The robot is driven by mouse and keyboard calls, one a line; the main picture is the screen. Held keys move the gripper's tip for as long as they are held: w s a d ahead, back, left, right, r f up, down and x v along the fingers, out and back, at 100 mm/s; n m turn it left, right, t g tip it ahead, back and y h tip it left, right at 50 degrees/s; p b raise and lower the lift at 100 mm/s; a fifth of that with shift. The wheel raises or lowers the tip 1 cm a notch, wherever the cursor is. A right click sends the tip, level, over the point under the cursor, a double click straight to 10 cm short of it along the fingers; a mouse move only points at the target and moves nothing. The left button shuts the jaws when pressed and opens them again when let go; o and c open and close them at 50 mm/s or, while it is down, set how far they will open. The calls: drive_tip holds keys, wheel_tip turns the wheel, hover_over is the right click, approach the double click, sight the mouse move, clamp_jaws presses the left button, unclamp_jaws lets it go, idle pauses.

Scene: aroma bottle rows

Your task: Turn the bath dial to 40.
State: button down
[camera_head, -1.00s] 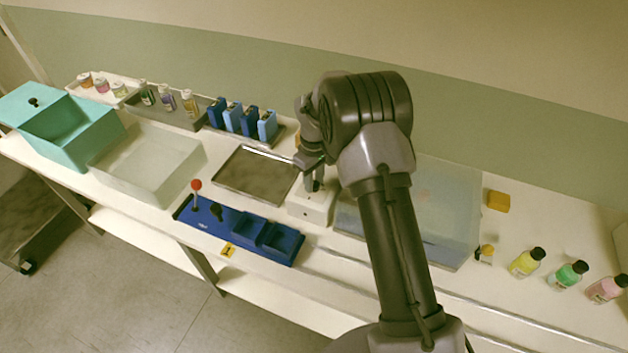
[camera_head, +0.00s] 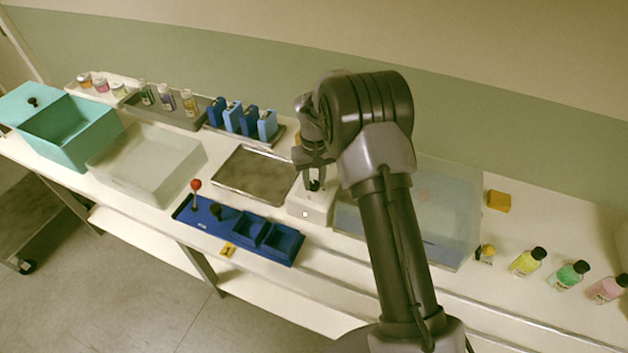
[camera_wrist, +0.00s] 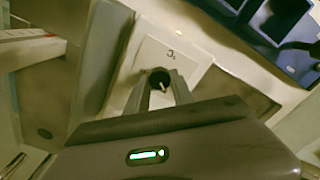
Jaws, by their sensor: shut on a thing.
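The bath dial is a dark round knob (camera_wrist: 160,79) with a pale pointer mark, on top of a small white box (camera_head: 306,208). In the wrist view the box's pale top (camera_wrist: 190,58) carries a small dark mark, too small to read for sure. My gripper (camera_wrist: 161,88) is shut on the knob, one finger on each side of it. In the head view my gripper (camera_head: 315,180) points down at the box and partly hides the dial. The dial's reading cannot be made out.
A blue tray (camera_head: 222,232) with a red-topped lever (camera_head: 196,186) stands left of the box. A dark flat tray (camera_head: 256,175) lies behind it. A translucent bath (camera_head: 455,215) is on the right, partly behind my arm. Several bottles stand further right.

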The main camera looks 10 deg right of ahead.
sight(314, 183)
drive_tip(key=m+b, duration=0.1)
drive_tip(key=m, duration=0.4)
drive_tip(key=shift+m+b, duration=0.35)
drive_tip(key=shift+m, duration=2.05)
drive_tip(key=c, duration=1.1)
unclamp_jaws()
wheel_tip(314, 183, up, 18)
drive_tip(key=p, duration=0.5)
drive_tip(key=shift+f, duration=0.25)
